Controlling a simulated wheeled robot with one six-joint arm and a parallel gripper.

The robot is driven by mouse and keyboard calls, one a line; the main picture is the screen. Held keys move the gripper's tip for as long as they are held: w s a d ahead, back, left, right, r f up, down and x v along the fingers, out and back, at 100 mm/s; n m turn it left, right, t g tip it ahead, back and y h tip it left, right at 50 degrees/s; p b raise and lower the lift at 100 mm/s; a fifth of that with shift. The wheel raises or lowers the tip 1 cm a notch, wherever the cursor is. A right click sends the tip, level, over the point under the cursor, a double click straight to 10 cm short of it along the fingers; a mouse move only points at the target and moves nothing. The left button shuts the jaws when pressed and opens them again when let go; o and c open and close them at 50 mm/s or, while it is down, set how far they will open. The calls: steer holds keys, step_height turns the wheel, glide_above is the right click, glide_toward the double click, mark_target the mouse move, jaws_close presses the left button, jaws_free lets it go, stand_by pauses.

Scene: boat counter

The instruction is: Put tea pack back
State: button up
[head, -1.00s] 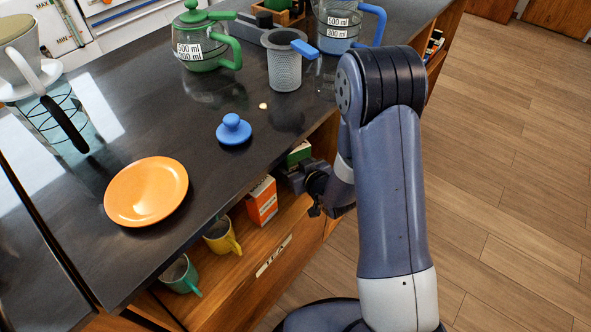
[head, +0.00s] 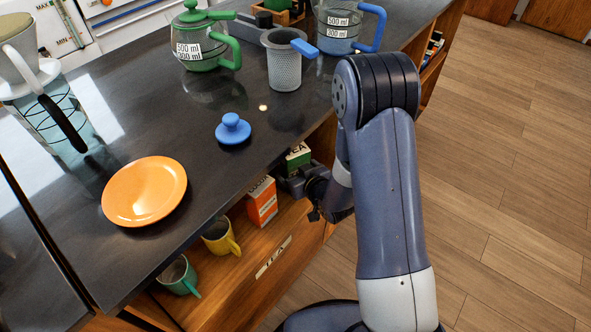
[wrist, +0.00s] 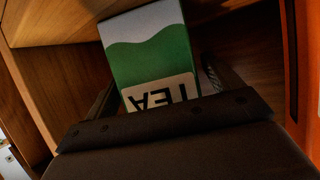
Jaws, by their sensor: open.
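The green and white tea pack (head: 298,158) stands in the open shelf under the counter, next to the orange and white box. Its lower part is hidden behind my gripper (head: 292,184) in the head view. In the wrist view the tea pack (wrist: 152,62) shows its TEA label upside down, between the two fingers of my gripper (wrist: 158,85). The fingers are open, with a gap visible beside the pack on the right. The shelf edge carries a TEA label (head: 273,257).
The orange box (head: 262,201), a yellow cup (head: 220,237) and a green cup (head: 178,276) share the shelf. The counter overhangs it, with an orange plate (head: 144,191), a blue lid (head: 233,129) and a grey strainer (head: 284,68) on top. Floor at right is clear.

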steer(key=shift+r, duration=0.2)
steer(key=shift+s+d+r, duration=0.1)
steer(key=shift+s+d, duration=0.05)
steer(key=shift+s, duration=0.1)
steer(key=v, duration=1.1)
steer(key=shift+d+p, duration=0.2)
steer(key=shift+p, duration=0.15)
